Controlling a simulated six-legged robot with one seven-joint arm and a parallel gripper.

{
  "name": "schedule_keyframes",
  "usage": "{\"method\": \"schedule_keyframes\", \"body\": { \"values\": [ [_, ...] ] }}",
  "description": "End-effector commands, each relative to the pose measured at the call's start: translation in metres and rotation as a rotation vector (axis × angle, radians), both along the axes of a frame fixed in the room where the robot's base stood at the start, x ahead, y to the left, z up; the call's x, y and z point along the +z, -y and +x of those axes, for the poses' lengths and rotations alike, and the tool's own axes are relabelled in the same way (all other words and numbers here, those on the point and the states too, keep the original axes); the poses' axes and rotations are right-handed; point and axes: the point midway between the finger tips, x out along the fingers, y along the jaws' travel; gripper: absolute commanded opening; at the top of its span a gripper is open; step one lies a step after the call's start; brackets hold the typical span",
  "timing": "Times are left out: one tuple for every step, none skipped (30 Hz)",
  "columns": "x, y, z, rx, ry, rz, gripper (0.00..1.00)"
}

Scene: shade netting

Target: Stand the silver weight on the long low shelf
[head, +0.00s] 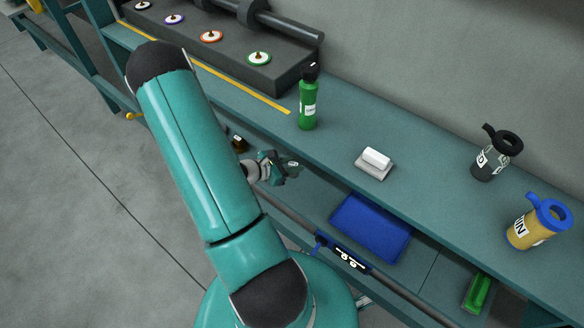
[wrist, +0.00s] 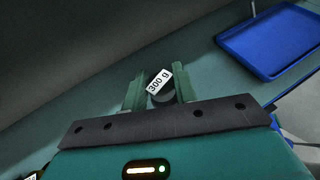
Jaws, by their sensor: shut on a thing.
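My gripper (head: 292,166) is at the front edge of the teal bench, beside my forearm, over the low shelf.
A blue tray (head: 370,228) and a green tray (head: 477,293) lie on the low shelf. A small dark object (head: 239,145) sits left of my gripper.

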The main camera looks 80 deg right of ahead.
Motion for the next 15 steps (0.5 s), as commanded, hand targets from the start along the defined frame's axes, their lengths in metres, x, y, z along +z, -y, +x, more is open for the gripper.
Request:
{"method": "schedule_keyframes", "body": {
  "values": [
    [-0.01, 0.008, 0.0, -0.002, -0.001, 0.0, 0.0],
    [-0.015, 0.012, 0.001, -0.002, -0.002, -0.001, 0.0],
    [-0.021, 0.017, 0.002, -0.003, -0.002, -0.001, 0.0],
    [-0.025, 0.02, 0.003, -0.002, -0.001, -0.002, 0.0],
    [-0.028, 0.023, 0.004, -0.001, -0.001, -0.002, 0.0],
    [-0.031, 0.025, 0.004, -0.001, -0.001, -0.002, 0.0],
    [-0.033, 0.027, 0.005, -0.001, -0.001, -0.002, 0.0],
    [-0.034, 0.028, 0.005, -0.001, -0.001, -0.002, 0.0],
    [-0.036, 0.03, 0.005, 0.0, -0.001, -0.002, 0.0],
    [-0.037, 0.031, 0.006, 0.0, -0.001, -0.002, 0.0],
    [-0.04, 0.033, 0.006, 0.0, -0.001, -0.002, 0.0],
    [-0.044, 0.035, 0.006, -0.001, -0.001, -0.002, 0.0],
    [-0.049, 0.034, 0.006, 0.0, -0.003, 0.0, 0.0],
    [-0.053, 0.034, 0.006, 0.0, -0.003, 0.002, 0.0],
    [-0.06, 0.034, 0.006, 0.0, -0.003, 0.002, 0.0]
  ]
}}
